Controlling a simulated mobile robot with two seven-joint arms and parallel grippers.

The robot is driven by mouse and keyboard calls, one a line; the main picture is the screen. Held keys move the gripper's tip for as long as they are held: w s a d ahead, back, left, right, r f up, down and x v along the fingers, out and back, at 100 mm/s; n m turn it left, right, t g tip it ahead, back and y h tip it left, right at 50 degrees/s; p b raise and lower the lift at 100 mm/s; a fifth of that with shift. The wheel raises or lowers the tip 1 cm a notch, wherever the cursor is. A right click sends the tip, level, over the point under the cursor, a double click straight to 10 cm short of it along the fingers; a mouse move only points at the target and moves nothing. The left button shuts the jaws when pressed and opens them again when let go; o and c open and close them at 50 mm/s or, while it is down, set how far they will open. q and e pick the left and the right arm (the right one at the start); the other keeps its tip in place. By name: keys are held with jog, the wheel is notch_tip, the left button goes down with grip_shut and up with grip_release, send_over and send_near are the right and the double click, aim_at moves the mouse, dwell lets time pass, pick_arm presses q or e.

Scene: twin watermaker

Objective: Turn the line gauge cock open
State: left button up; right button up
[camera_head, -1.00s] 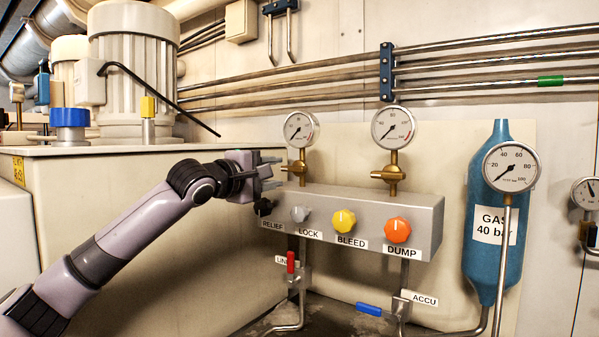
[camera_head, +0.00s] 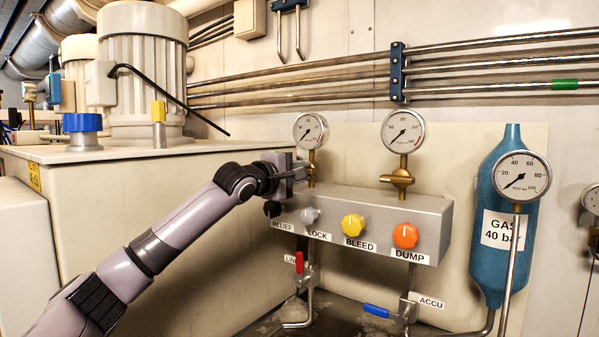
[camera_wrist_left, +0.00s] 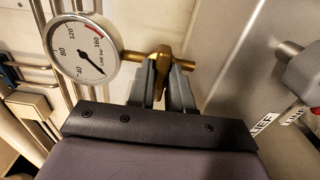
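The line gauge cock (camera_wrist_left: 162,60) is a brass valve with a small handle, under the left dial gauge (camera_head: 310,130). In the wrist view the gauge (camera_wrist_left: 83,48) stands left of the cock, joined by a brass stem. My left gripper (camera_head: 300,172) reaches in from the left above the manifold block. In the wrist view its two grey fingers (camera_wrist_left: 165,85) lie close on either side of the cock's handle and appear shut on it. In the head view the gripper hides most of the cock. My right gripper is not in view.
The grey manifold block (camera_head: 372,198) carries RELIEF, LOCK, BLEED (camera_head: 353,226) and DUMP (camera_head: 405,235) knobs. A second gauge (camera_head: 403,131) with its brass cock (camera_head: 398,180) is to the right. A blue gas bottle (camera_head: 503,260) stands further right. A beige tank unit (camera_head: 150,230) fills the left.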

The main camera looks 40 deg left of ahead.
pick_arm(q)
grip_shut()
